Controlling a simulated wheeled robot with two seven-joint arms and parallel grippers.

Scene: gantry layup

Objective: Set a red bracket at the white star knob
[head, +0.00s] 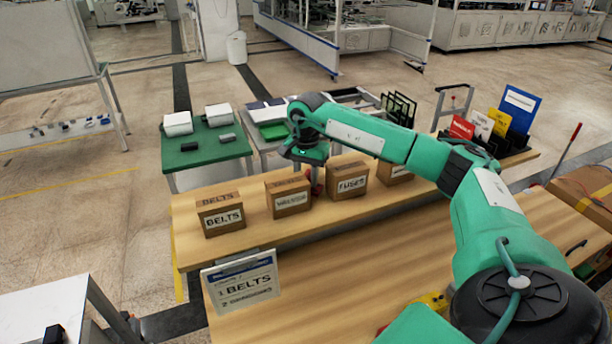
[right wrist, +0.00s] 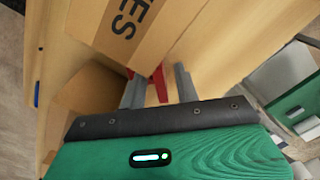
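My right arm reaches over the raised wooden shelf, and its green gripper (head: 305,152) is low among the cardboard boxes. In the right wrist view the two grey fingers (right wrist: 160,88) stand apart. A red piece (right wrist: 158,84), seemingly a red bracket, shows between them, with a gap to the right finger. It also shows in the head view (head: 316,183) as a small red patch between two boxes. Its full shape is hidden. I cannot make out a white star knob in either view. My left gripper is not in view.
Boxes stand along the shelf (head: 250,238), including a BELTS box (head: 221,215) and a FUSES box (head: 347,181). In the wrist view, boxes crowd the left and top of the fingers. The lower bench (head: 350,290) is largely clear.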

